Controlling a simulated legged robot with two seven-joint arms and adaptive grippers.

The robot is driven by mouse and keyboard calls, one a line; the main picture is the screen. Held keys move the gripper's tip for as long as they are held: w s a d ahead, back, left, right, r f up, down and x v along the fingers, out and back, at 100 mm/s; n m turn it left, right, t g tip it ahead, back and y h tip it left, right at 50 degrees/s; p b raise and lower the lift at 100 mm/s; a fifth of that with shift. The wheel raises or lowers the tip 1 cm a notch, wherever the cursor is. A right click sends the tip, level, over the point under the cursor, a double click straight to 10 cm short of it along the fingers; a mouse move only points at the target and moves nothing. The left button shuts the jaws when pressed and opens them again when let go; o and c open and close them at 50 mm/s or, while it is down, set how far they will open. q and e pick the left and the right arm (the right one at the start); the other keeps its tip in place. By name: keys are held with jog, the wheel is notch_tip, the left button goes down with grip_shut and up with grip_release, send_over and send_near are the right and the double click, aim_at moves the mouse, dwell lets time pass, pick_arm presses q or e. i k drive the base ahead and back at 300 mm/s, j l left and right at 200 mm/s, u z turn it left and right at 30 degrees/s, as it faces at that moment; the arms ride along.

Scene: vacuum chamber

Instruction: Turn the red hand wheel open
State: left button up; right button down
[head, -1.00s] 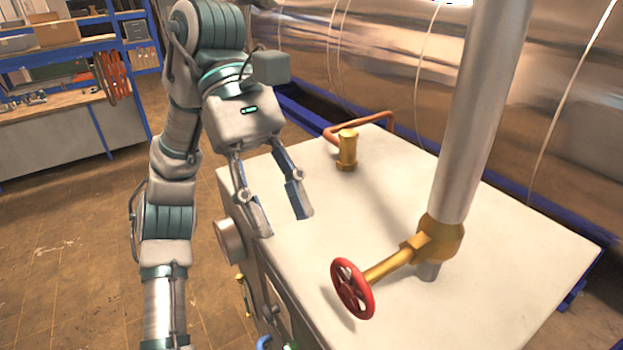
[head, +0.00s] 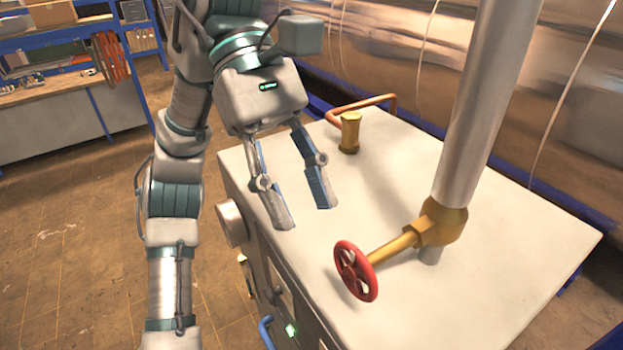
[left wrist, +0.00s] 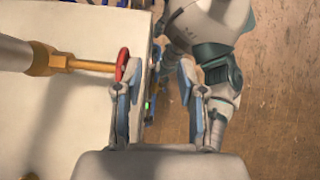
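The red hand wheel (head: 355,271) stands upright on the end of a brass valve stem (head: 393,247) that joins a grey vertical pipe (head: 487,110) above the white box top. My left gripper (head: 308,215) is open and empty, behind and left of the wheel in the head view, apart from it. In the left wrist view the wheel (left wrist: 122,65) shows beyond the tip of the left finger, partly hidden by it. The left gripper's two fingers (left wrist: 158,68) are spread with nothing between them. My right gripper is not in view.
The white box top (head: 480,300) lies under the wheel, with its front-left edge close by. A brass fitting (head: 350,132) with a copper pipe (head: 365,104) rises behind the gripper. Blue shelving (head: 90,40) stands far left. Open floor (head: 70,250) lies left.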

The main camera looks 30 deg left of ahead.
aim_at(354, 272)
jog(key=k, duration=1.5)
